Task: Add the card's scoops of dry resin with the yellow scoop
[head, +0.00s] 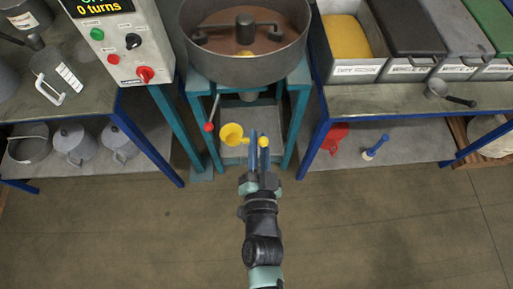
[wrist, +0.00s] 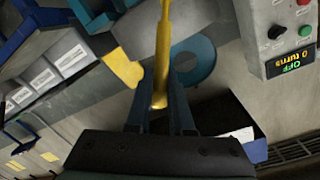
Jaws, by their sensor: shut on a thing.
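My gripper (head: 258,140) is shut on the handle of the yellow scoop (head: 232,134), in front of the mixer. The scoop's bowl points left; I cannot tell whether it holds anything. In the wrist view the yellow scoop (wrist: 163,50) stands between my gripper's fingers (wrist: 160,110). An open bin (head: 375,68) at the upper right holds yellow dry resin (head: 347,38); its label begins with "DRY". The round mixer pan (head: 245,70) has a brown mix (head: 225,42) inside, with a small yellow patch near its front. I see no readable card.
A control box (head: 120,45) left of the pan reads "OFF" and "0 turns". Lidded bins (head: 405,28) stand right of the resin bin. A metal scoop (head: 437,88) lies on the right bench. A red-knobbed lever (head: 209,126) is close to the yellow scoop. The floor in front is clear.

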